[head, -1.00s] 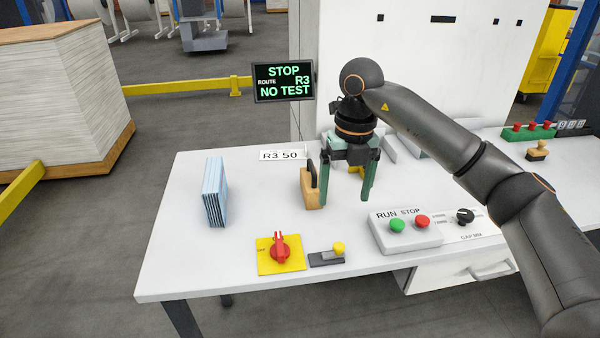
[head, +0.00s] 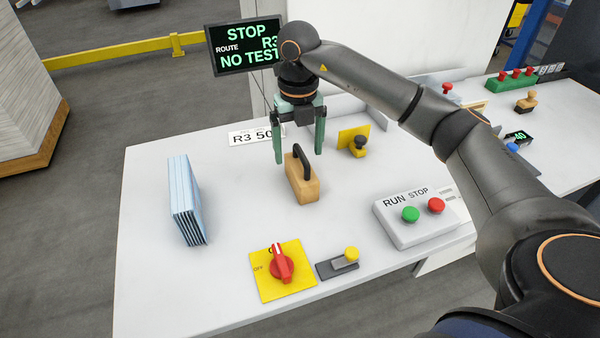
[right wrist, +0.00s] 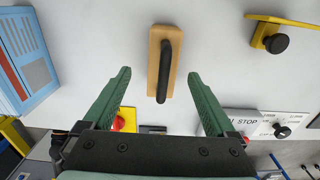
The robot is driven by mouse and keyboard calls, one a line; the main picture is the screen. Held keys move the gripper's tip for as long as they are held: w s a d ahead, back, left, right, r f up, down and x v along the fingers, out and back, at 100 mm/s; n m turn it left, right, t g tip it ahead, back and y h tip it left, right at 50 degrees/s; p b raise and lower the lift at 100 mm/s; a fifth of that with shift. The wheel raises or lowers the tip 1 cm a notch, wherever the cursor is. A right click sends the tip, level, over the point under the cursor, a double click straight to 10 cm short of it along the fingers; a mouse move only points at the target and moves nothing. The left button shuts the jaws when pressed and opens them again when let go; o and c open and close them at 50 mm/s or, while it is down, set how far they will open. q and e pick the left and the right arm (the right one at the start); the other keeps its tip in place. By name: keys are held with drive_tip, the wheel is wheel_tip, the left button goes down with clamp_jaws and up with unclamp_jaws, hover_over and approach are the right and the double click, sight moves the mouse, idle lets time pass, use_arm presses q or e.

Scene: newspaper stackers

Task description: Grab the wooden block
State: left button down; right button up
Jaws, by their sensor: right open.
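The wooden block (head: 303,187) stands on the white table and has a black handle on top. In the right wrist view the wooden block (right wrist: 155,62) lies ahead of the fingertips, roughly centred between them, with its handle facing the camera. My right gripper (head: 299,158) is open and empty, with its green fingers pointing down above and slightly behind the block. In the right wrist view my right gripper (right wrist: 159,73) shows its two fingers spread wide, apart from the block. My left gripper is not in view.
A stack of newspapers (head: 186,200) stands left on the table (head: 145,270). In front are a red rotary switch (head: 281,264) and a yellow-knobbed lever (head: 350,254). A RUN/STOP box (head: 415,225) is to the right. A yellow bracket with a black knob (head: 358,146) stands behind.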

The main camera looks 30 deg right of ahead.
sight(301, 166)
drive_tip(key=f, duration=0.6)
drive_tip(key=shift+s+d+f, duration=0.15)
drive_tip(key=shift+s+f, duration=0.1)
drive_tip(key=shift+f, duration=0.15)
clamp_jaws()
idle(0.4)
